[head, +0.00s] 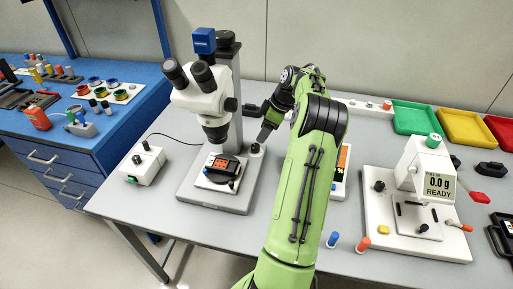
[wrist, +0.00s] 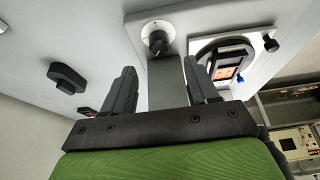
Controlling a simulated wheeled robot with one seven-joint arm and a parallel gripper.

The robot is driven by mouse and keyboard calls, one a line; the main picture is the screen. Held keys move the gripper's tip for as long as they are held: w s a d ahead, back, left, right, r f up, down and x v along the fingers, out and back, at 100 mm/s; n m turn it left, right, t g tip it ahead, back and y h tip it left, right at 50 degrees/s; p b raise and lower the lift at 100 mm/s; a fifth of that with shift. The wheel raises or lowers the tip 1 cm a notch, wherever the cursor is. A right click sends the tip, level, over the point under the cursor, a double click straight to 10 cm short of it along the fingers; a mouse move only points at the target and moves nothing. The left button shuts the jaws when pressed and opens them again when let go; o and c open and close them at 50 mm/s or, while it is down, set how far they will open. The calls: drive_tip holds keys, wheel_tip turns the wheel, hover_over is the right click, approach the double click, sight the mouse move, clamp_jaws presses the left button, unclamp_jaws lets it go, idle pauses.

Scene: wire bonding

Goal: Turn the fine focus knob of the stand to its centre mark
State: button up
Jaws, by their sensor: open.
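The microscope stand (head: 213,197) is on the grey table, with a white microscope head (head: 203,95) on its column. The fine focus knob (head: 256,150), small and dark on a pale round dial, sits at the right side of the stand's base. In the wrist view the knob (wrist: 157,40) shows beyond the fingertips, with its dial around it. My gripper (head: 265,135) is just above and beside the knob. In the wrist view my gripper (wrist: 163,72) is open, with nothing between its fingers. The dial's marks are too small to read.
A small dark device (head: 222,168) lies on the stand's base. A white control box (head: 142,165) stands to the left, and a white scale-like instrument (head: 415,205) to the right. Green (head: 413,118) and yellow (head: 466,127) trays lie at the back right.

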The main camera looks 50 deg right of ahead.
sight(255, 145)
drive_tip(key=b+x, duration=0.1)
drive_tip(key=x, duration=0.6)
drive_tip(key=shift+w+f+b, duration=0.1)
drive_tip(key=shift+f+b, duration=0.15)
drive_tip(key=shift+b, duration=0.1)
drive_tip(key=c, duration=1)
drive_tip(key=shift+c, duration=0.2)
drive_tip(key=shift+m, duration=0.3)
drive_tip(key=m+h+b, duration=0.1)
drive_tip(key=m+h, duration=0.1)
drive_tip(key=m, duration=0.3)
drive_tip(key=shift+a, duration=0.1)
drive_tip(key=shift+m+h+b, duration=0.2)
drive_tip(key=shift+m+h, duration=0.35)
drive_tip(key=shift+m, duration=0.8)
drive_tip(key=shift+m+h+b, duration=0.15)
drive_tip(key=shift+m+h, duration=0.4)
drive_tip(key=shift+m, duration=0.8)
drive_tip(key=shift+g, duration=0.3)
